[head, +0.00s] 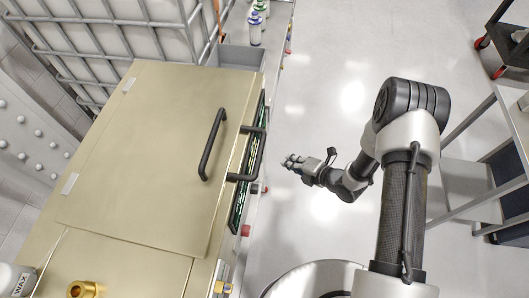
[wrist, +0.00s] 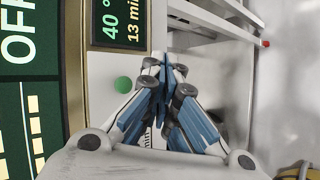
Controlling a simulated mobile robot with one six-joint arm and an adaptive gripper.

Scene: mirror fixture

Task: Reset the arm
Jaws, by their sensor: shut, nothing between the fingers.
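My gripper (head: 290,163) is shut and empty in the head view, over the light floor to the right of the beige machine. My arm (head: 402,190) reaches up from the bottom, bends at the top, and comes back down toward the machine's front. In the wrist view my gripper's blue-padded fingers (wrist: 165,75) meet at their tips, with nothing between them. They point up along the machine's front. A green round button (wrist: 123,84) is just left of the fingers. I cannot tell the exact gap between fingers and panel.
The beige machine (head: 150,150) has a black lid handle (head: 213,145) and a front handle projecting toward my gripper. Its dark display (wrist: 122,22) reads 40° and 13 min. A grey shelf frame (head: 470,130) stands right of my arm. Bottles (head: 255,28) stand behind. Open floor lies between.

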